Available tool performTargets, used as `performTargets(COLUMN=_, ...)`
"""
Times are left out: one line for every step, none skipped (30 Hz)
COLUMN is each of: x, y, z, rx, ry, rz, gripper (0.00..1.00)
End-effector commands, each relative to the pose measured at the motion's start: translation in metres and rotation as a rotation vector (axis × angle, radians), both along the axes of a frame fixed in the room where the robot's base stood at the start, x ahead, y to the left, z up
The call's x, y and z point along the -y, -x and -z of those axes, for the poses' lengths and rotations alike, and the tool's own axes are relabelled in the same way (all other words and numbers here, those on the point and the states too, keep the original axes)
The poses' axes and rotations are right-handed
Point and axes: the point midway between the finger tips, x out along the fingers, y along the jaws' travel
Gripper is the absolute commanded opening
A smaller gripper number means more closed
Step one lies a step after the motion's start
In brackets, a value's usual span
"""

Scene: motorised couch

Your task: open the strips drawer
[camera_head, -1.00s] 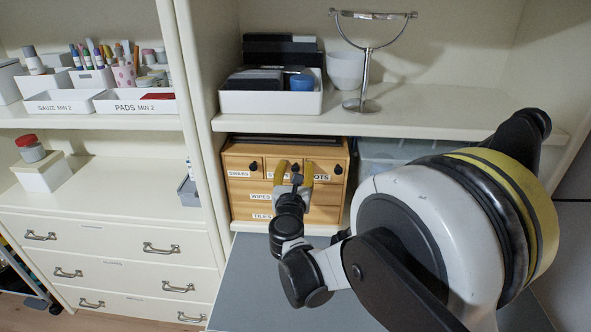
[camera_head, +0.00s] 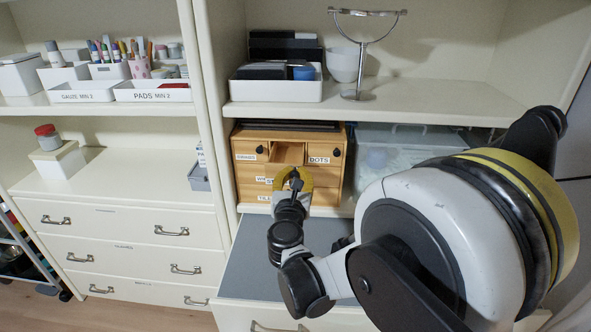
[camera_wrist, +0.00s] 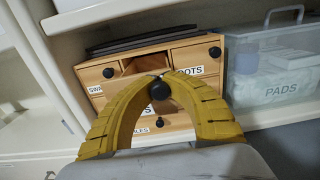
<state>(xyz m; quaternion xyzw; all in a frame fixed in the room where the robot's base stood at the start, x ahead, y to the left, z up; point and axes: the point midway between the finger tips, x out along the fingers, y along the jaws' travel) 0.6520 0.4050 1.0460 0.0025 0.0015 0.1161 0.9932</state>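The small wooden drawer cabinet (camera_head: 237,180) stands on the shelf under the white tray. Its top row has a drawer labelled SWABS (camera_head: 247,157) at left and one labelled DOTS (camera_head: 325,160) at right, both closed. The strips drawer (camera_head: 288,153) between them is pulled out, with its inside showing; its label is mostly hidden by my gripper. My gripper (camera_wrist: 160,78) has its yellow fingers arched together around a black knob (camera_wrist: 160,91) on the front of that drawer. In the head view my gripper (camera_head: 292,178) is in front of the cabinet and hides parts of the lower drawers.
A clear bin labelled PADS (camera_wrist: 275,75) stands right of the cabinet. A white tray (camera_head: 275,90) and a round mirror stand (camera_head: 358,60) are on the shelf above. A grey surface (camera_head: 250,250) lies in front, below my arm.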

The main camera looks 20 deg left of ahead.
Motion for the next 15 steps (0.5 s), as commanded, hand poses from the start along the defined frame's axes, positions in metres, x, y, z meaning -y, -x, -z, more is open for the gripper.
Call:
performTargets(x=0.001, y=0.012, z=-0.003, rx=0.007, ry=0.007, rz=-0.005, gripper=0.0)
performTargets(x=0.002, y=0.018, z=-0.004, rx=0.007, ry=0.008, rz=-0.006, gripper=0.0)
performTargets(x=0.003, y=0.024, z=-0.004, rx=0.008, ry=0.007, rz=-0.006, gripper=0.0)
performTargets(x=0.004, y=0.027, z=-0.004, rx=0.008, ry=0.008, rz=-0.006, gripper=0.0)
performTargets(x=0.005, y=0.029, z=-0.004, rx=0.008, ry=0.008, rz=-0.006, gripper=0.0)
performTargets(x=0.005, y=0.03, z=-0.004, rx=0.008, ry=0.008, rz=-0.005, gripper=0.0)
performTargets(x=0.006, y=0.03, z=-0.005, rx=0.008, ry=0.008, rz=-0.005, gripper=0.0)
performTargets(x=0.006, y=0.03, z=-0.005, rx=0.008, ry=0.008, rz=-0.004, gripper=0.0)
performTargets(x=0.006, y=0.03, z=-0.005, rx=0.008, ry=0.008, rz=-0.004, gripper=0.0)
performTargets(x=0.006, y=0.03, z=-0.005, rx=0.008, ry=0.008, rz=-0.004, gripper=0.0)
performTargets(x=0.006, y=0.03, z=-0.005, rx=0.008, ry=0.008, rz=-0.005, gripper=0.0)
performTargets(x=0.006, y=0.03, z=-0.005, rx=0.008, ry=0.008, rz=-0.005, gripper=0.0)
performTargets(x=0.006, y=0.03, z=-0.005, rx=0.008, ry=0.008, rz=-0.005, gripper=0.0)
performTargets(x=0.005, y=0.03, z=-0.005, rx=0.008, ry=0.008, rz=-0.005, gripper=0.11)
performTargets(x=0.005, y=0.03, z=-0.005, rx=0.008, ry=0.008, rz=-0.005, gripper=0.23)
